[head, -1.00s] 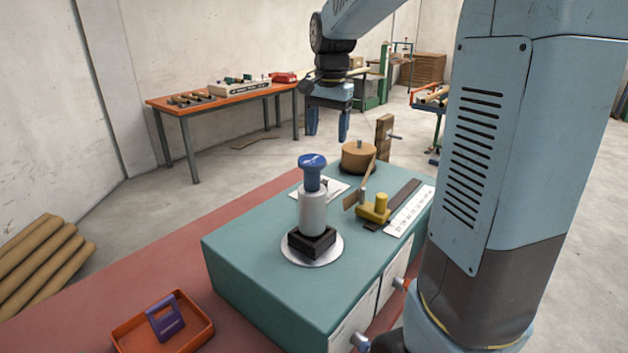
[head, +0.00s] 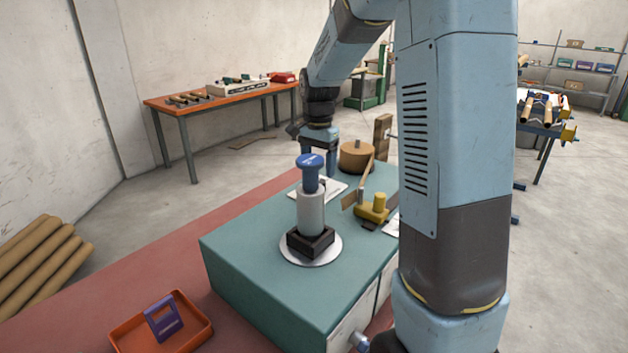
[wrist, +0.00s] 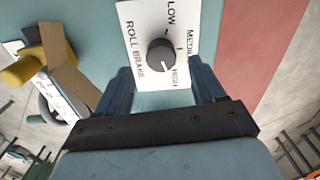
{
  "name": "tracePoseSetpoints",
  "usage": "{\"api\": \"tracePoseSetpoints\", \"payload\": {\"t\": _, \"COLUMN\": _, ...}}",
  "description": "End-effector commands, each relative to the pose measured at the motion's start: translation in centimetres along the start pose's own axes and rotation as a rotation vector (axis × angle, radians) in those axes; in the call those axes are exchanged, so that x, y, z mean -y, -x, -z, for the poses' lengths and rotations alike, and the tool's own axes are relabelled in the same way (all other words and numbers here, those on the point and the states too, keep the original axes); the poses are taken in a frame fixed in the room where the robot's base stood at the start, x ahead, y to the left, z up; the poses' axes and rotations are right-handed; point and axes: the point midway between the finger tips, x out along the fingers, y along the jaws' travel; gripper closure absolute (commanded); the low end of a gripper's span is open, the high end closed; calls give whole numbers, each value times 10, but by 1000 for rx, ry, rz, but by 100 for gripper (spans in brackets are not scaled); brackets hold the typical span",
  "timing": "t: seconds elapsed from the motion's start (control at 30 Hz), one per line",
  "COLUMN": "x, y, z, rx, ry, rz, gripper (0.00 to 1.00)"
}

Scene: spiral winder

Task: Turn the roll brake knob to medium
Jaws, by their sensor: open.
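The roll brake knob (wrist: 162,55) is a dark round knob on a white plate (wrist: 140,18) lettered LOW, MEDIUM and HIGH. A small pale mark on the knob seems to point toward HIGH. In the head view the plate (head: 331,190) lies on the teal cabinet top, and the blue-topped post hides part of it. My gripper (wrist: 163,76) is open and empty, with its fingers on either side of the plate's HIGH end in the wrist view. In the head view my gripper (head: 318,162) hangs over the plate, and its fingertips are partly hidden behind the post.
The grey post with a blue cap (head: 311,205) stands close in front of the plate. A yellow block (head: 373,210) and a brown roll (head: 356,157) sit to the right. An orange tray (head: 192,335) holds a purple piece on the red surface.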

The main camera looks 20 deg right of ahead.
Motion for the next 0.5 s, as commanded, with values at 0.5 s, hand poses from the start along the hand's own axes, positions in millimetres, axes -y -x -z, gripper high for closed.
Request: {"api": "tracePoseSetpoints", "payload": {"t": 0.5, "x": 0, "y": -46, "z": -1, "rx": 0, "ry": 1, "rz": 0, "gripper": 31}}
